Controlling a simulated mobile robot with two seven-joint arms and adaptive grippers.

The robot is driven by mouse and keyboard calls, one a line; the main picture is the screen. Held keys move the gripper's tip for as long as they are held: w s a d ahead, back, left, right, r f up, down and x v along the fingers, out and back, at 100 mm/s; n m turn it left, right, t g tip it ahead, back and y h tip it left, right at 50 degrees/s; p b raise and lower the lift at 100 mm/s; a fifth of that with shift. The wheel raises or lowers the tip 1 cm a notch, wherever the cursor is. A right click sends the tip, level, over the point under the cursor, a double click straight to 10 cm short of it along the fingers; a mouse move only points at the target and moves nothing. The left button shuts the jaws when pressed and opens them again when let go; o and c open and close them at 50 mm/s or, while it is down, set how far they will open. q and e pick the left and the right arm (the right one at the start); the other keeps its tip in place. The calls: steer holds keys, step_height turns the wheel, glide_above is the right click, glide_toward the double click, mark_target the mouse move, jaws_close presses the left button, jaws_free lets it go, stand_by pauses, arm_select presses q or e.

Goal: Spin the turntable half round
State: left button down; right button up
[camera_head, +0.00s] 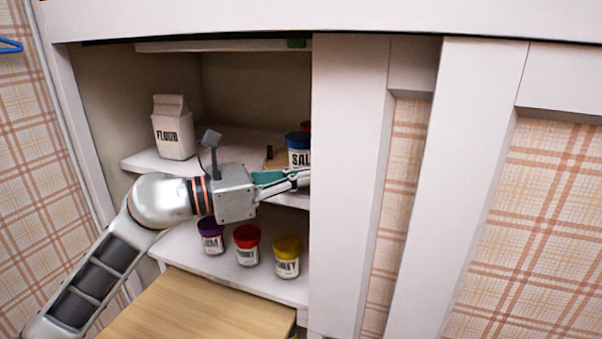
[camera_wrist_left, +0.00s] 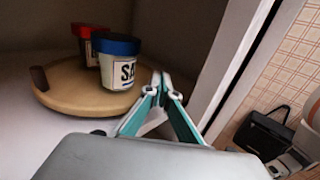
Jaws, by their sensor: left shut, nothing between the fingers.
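The turntable is a round wooden disc (camera_wrist_left: 62,98) on the cabinet shelf in the left wrist view. A small dark peg (camera_wrist_left: 39,78) stands at its left rim. On it stand a blue-lidded jar with a partly hidden label (camera_wrist_left: 119,65) and, behind, a red-lidded jar (camera_wrist_left: 85,42). In the head view only a slice of the turntable (camera_head: 277,161) shows, with the peg (camera_head: 269,152) and the blue-lidded jar (camera_head: 299,152). My left gripper (camera_wrist_left: 160,76) is shut and empty, its fingertips right of the blue-lidded jar, by the turntable's right edge. Contact cannot be told. My right gripper is out of view.
A flour carton (camera_head: 173,128) stands on the same shelf at left. Purple (camera_head: 211,237), red (camera_head: 247,244) and yellow-lidded jars (camera_head: 287,256) stand on the shelf below. A white cabinet panel (camera_head: 345,180) borders the opening on the right, close to my left fingers. A wooden surface (camera_head: 195,310) lies below.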

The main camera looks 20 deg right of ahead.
arm_select(q)
steer(key=shift+s+d, duration=0.25)
steer(key=shift+d, duration=0.45)
steer(key=shift+s+d, duration=0.2)
steer(key=shift+d, duration=1.95)
steer(key=shift+w+d, duration=0.1)
steer(key=shift+d, duration=0.05)
